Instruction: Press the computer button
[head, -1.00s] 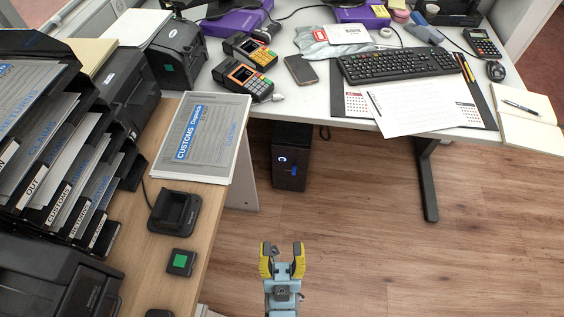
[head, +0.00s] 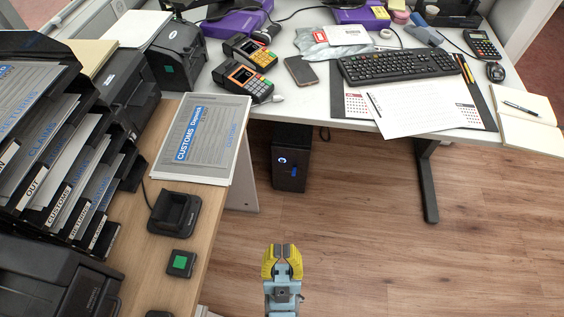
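The computer (head: 290,172) is a black tower on the floor under the white desk, in the middle of the head view. A round lit button (head: 282,161) shows on its front, with a small blue light just below and to the right. My gripper (head: 284,246) has yellow fingers and is at the bottom centre of the view. It is on the near side of the computer, apart from it. Its fingertips are together, with nothing seen between them.
The white desk (head: 310,104) overhangs the computer, with a keyboard (head: 398,65) and papers on top. A wooden counter (head: 210,200) with a charging cradle (head: 176,211) runs along the left. A dark desk leg (head: 426,180) stands at right. The wooden floor (head: 370,225) between is clear.

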